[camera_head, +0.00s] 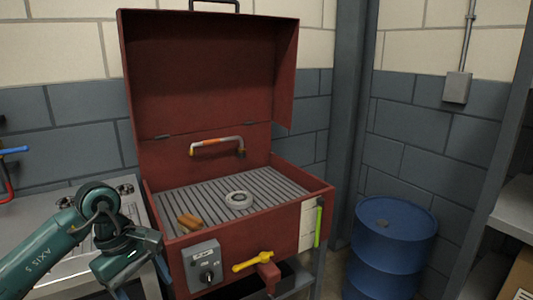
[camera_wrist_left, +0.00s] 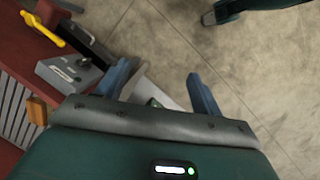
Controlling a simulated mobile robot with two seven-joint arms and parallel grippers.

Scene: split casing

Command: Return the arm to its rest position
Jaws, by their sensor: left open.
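My left arm comes in at the lower left of the head view. Its gripper (camera_head: 142,280) points downward in front of the red casing's left front corner, partly cut off by the frame's lower edge. In the left wrist view the two blue-grey fingers (camera_wrist_left: 161,82) stand wide apart with nothing held between them. Beyond them are bare floor and a pale grey panel edge. The gripper is apart from the red casing (camera_head: 315,195), whose lid (camera_head: 205,80) stands open. My right gripper shows in neither view.
The casing holds a slatted grate (camera_head: 275,190), a grey ring (camera_head: 239,200) and a brown piece (camera_head: 189,221). A grey knob box (camera_head: 203,267) and a yellow lever (camera_head: 252,261) stick out in front. A blue drum (camera_head: 390,250) stands right. Concrete floor (camera_wrist_left: 260,60) is open.

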